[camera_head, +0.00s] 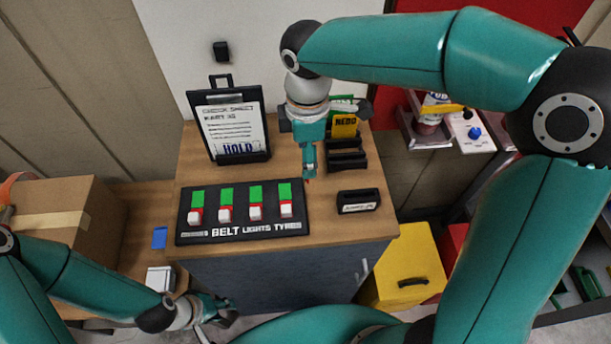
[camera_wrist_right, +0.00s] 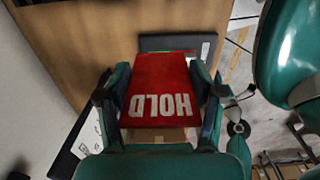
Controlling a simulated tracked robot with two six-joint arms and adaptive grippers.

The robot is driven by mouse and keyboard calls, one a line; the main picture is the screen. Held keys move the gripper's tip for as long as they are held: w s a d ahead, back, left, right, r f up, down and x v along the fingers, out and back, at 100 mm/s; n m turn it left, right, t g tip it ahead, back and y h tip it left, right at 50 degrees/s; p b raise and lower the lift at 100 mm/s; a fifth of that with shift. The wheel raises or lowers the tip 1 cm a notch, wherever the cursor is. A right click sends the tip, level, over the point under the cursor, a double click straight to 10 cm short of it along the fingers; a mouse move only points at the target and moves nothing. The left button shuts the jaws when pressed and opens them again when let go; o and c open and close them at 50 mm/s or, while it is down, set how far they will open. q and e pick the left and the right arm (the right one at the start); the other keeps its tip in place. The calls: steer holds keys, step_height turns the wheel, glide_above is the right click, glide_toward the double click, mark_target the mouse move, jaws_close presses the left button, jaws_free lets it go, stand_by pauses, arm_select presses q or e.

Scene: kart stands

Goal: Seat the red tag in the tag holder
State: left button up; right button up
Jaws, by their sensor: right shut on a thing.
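The red tag (camera_wrist_right: 160,85) has white HOLD lettering, upside down in the right wrist view. My right gripper (camera_wrist_right: 160,108) is shut on it, with a finger at each side edge. In the head view my right gripper (camera_head: 308,172) points down above the counter, and the tag is almost hidden there. A small black holder with a white label (camera_head: 358,202), which looks like the tag holder, stands to the right of this gripper. A black edge behind the tag (camera_wrist_right: 150,43) appears to be it in the wrist view. My left gripper (camera_head: 217,309) is open and empty, low in front of the counter.
A black panel with several switches (camera_head: 243,211) lies left of my right gripper. A clipboard (camera_head: 233,125) stands behind it. A black slotted rack (camera_head: 347,158) with a yellow card (camera_head: 344,126) stands behind the small holder. A yellow cabinet (camera_head: 405,265) is right of the counter.

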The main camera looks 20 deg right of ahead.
step_height(320, 180, down, 9)
steer(key=shift+s+p, duration=0.1)
steer(key=shift+p, duration=0.2)
steer(key=o, duration=1)
